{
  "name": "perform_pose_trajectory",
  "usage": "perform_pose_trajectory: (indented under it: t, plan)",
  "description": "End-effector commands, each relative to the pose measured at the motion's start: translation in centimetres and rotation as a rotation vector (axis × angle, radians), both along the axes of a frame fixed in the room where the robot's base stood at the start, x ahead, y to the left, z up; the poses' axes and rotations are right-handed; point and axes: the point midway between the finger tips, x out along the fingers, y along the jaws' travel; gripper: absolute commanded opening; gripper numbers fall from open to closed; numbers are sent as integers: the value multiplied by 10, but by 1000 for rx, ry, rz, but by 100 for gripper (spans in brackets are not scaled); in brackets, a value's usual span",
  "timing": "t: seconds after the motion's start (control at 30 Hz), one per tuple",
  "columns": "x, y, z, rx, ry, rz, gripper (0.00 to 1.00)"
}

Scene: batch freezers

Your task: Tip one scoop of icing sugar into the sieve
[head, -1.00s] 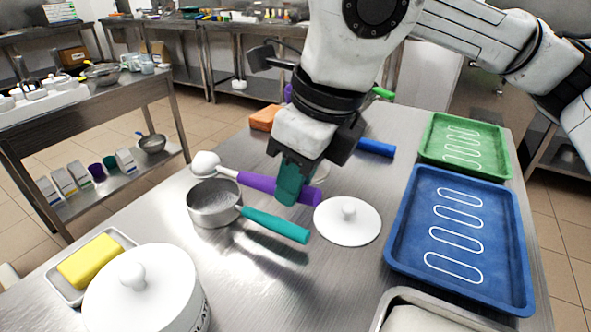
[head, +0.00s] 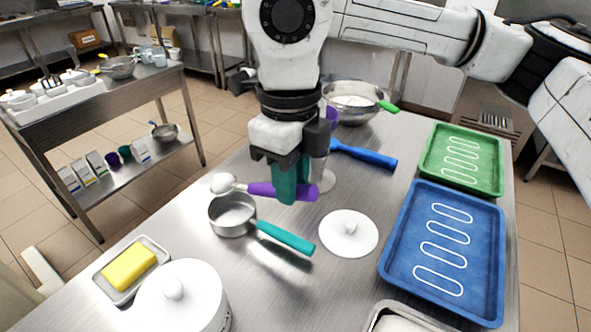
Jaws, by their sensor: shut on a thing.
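My gripper (head: 290,190), with teal fingers, is shut on the purple handle (head: 262,189) of a scoop, held about level above the table. The scoop's head (head: 225,184) at the left end looks heaped with white powder. It is just over the far rim of a small metal pan (head: 233,217) with a teal handle. A round metal bowl-shaped thing (head: 352,118) with a green handle, seemingly the sieve, is at the back, right of my wrist. White shows inside it; whether another bowl is under it I cannot tell.
A white lid (head: 349,233) lies right of the pan. A blue-handled utensil (head: 365,155) lies behind it. Blue (head: 391,255) and green (head: 430,165) trays line the right side. A white lidded jar (head: 182,300) and yellow block (head: 129,267) are front left.

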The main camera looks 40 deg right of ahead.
Motion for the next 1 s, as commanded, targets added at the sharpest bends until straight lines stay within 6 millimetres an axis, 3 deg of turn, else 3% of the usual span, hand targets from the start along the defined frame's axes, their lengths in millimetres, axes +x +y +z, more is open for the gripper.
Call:
perform_pose_trajectory:
  t: [0.27,1.0]
  plan:
    - [6,3,18,-27,87,0,0]
    - [48,16,57,-140,430,0,0]
